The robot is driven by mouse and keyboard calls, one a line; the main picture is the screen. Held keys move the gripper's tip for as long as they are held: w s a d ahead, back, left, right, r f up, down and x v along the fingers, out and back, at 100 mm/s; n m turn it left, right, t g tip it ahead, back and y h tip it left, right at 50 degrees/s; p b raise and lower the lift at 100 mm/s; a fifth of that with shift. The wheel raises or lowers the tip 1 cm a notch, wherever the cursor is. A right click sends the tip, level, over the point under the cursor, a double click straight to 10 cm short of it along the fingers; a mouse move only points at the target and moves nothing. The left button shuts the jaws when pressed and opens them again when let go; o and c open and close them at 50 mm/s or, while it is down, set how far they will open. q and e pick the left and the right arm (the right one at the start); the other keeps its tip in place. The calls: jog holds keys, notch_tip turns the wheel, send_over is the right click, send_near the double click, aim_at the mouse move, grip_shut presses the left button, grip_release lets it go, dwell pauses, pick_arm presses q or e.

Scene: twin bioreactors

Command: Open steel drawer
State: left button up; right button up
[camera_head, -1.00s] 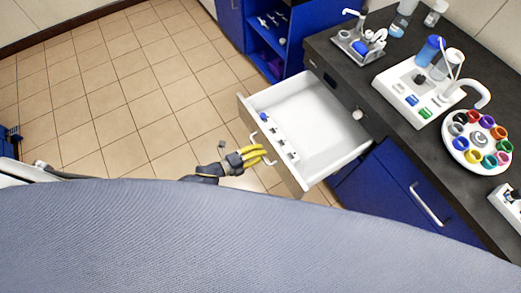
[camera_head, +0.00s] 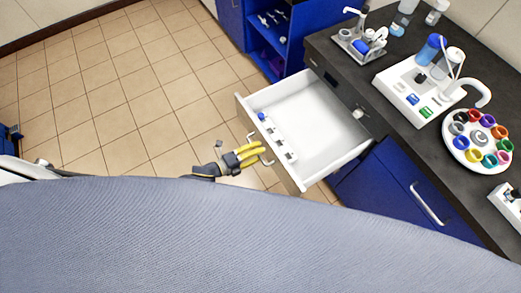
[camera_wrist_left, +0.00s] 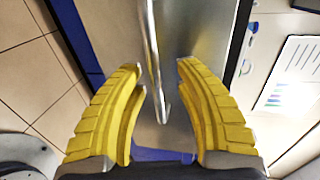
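The steel drawer (camera_head: 318,118) stands pulled out from the counter, its white inside showing. Its front panel has a bar handle (camera_head: 259,148), which also shows in the left wrist view (camera_wrist_left: 153,55). My left gripper (camera_head: 262,151) is in front of the drawer front, at the handle. In the left wrist view the yellow fingers (camera_wrist_left: 160,70) are spread apart, with the handle bar in the gap between them and not pinched. My right gripper is in neither view.
A few small items (camera_head: 277,138) lie along the drawer's front inside edge. The dark counter (camera_head: 385,125) holds a white device (camera_head: 425,90) and a round rack of coloured pots (camera_head: 477,140). Blue cabinets (camera_head: 390,190) stand below. The tiled floor (camera_head: 120,90) at left is clear.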

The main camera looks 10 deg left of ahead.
pick_arm(q)
jog(key=v, duration=1)
jog(key=shift+s+a, duration=0.2)
